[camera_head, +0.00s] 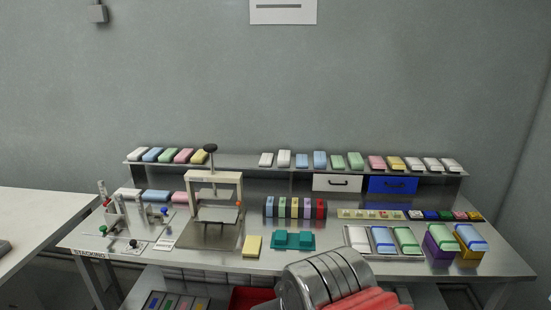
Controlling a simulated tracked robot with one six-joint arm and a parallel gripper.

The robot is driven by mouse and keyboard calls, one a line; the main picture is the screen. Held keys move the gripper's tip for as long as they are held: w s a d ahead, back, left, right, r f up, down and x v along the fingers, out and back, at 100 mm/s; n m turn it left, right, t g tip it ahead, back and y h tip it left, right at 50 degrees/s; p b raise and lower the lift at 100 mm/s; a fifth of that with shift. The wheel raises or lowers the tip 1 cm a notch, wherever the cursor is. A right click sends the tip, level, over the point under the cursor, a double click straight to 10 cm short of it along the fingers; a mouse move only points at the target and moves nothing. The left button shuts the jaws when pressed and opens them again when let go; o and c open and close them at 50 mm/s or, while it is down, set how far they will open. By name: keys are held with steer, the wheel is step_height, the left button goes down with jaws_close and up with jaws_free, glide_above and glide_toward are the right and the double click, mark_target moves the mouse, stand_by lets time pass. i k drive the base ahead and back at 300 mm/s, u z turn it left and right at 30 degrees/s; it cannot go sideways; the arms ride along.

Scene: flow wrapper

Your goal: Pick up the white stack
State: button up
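White blocks show in several places, and I cannot tell which one is the white stack. A white block (357,238) lies at the left end of a metal tray on the table, beside blue and green ones. A taller white block (284,158) and a lower white block (266,159) stand near the middle of the back shelf. Another white block (138,154) is at the shelf's left end, and several white-topped ones (431,164) are at its right end. My gripper's fingers are not visible. A silver and red body fills the bottom centre and hides part of the table's front.
A cream press frame (214,196) stands left of centre on the steel table. A yellow block (252,245), a teal holder (293,240) and a multicoloured rack (295,207) are near the middle. Purple (440,247) and gold boxes stand right. A white side table (35,220) is left.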

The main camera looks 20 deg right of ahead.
mark_target(284, 160)
steer(key=i, duration=0.9)
steer(key=z, duration=0.05)
